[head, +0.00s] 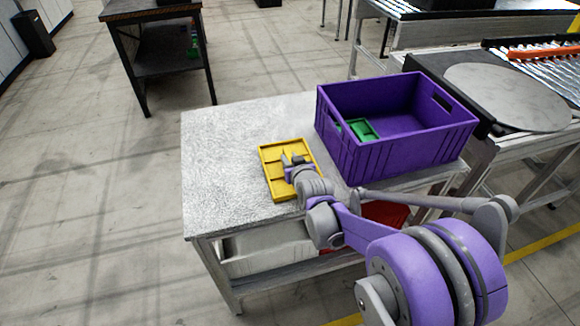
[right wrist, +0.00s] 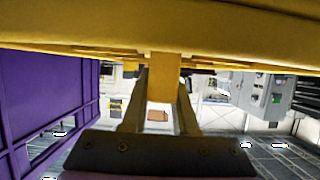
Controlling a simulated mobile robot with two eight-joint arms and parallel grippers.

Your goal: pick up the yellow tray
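The yellow tray (head: 270,171) is a shallow, rimmed rectangle, seen over the grey table top to the left of the purple crate. My right gripper (head: 290,160) is at the tray and hides part of its middle and right side. In the right wrist view the tray (right wrist: 230,30) fills the top, and a narrow yellow part of it sits between the two fingers of the gripper (right wrist: 162,88), which look closed on it. I cannot tell whether the tray touches the table. My left gripper is not in view.
A purple crate (head: 410,150) stands on the table (head: 225,150) close to the right of the tray, with a green item (head: 362,129) inside. The table's left part is bare. A conveyor (head: 530,75) with a round plate lies beyond at right. A dark table (head: 155,60) stands at back left.

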